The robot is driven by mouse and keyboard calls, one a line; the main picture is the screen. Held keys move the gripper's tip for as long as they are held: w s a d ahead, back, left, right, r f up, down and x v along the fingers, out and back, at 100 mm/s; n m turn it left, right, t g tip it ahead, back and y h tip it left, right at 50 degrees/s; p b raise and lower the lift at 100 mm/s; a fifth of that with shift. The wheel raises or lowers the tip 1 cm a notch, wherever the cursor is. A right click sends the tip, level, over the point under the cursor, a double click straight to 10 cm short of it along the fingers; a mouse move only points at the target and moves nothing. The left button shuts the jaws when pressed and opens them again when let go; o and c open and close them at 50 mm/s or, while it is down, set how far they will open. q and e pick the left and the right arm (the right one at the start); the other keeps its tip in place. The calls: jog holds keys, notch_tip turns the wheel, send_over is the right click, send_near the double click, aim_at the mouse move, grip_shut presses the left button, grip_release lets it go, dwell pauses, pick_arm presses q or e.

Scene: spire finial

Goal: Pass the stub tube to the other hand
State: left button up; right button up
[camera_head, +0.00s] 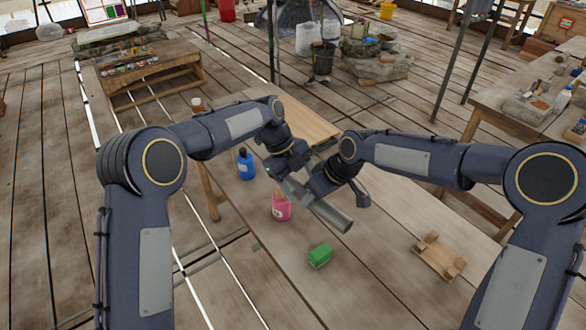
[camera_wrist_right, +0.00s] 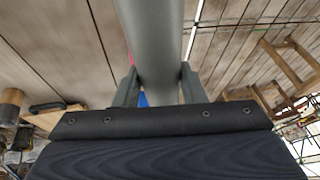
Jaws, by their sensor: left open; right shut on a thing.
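The stub tube (camera_head: 333,217) is a plain grey cylinder, held slanted above the workbench in the head view. My right gripper (camera_head: 312,198) is shut on it around its middle. In the right wrist view the tube (camera_wrist_right: 155,40) passes between the two dark fingers of my right gripper (camera_wrist_right: 159,80). My left gripper (camera_head: 282,174) is open at the tube's upper-left end. Whether its fingers surround or touch that end is hidden by the arms and the dark overlap.
On the bench (camera_head: 285,270) stand a blue bottle (camera_head: 246,166), a pink container (camera_head: 281,208) and a green block (camera_head: 320,255). A wooden cradle (camera_head: 439,257) lies to the right. Another cluttered table (camera_head: 500,103) stands at far right. Bare bench lies between the block and the cradle.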

pick_arm(q)
jog(key=shift+s+d+f, duration=0.1)
jog(key=shift+d+f, duration=0.15)
jog(key=shift+f, duration=0.35)
jog(key=c, duration=1.1)
pick_arm(e)
jog(key=shift+a, duration=0.1)
pick_arm(q)
jog(key=shift+r, duration=0.1)
jog(key=shift+c, duration=1.3)
pick_arm(e)
jog(key=o, duration=1.3)
jog(key=shift+c, duration=0.2)
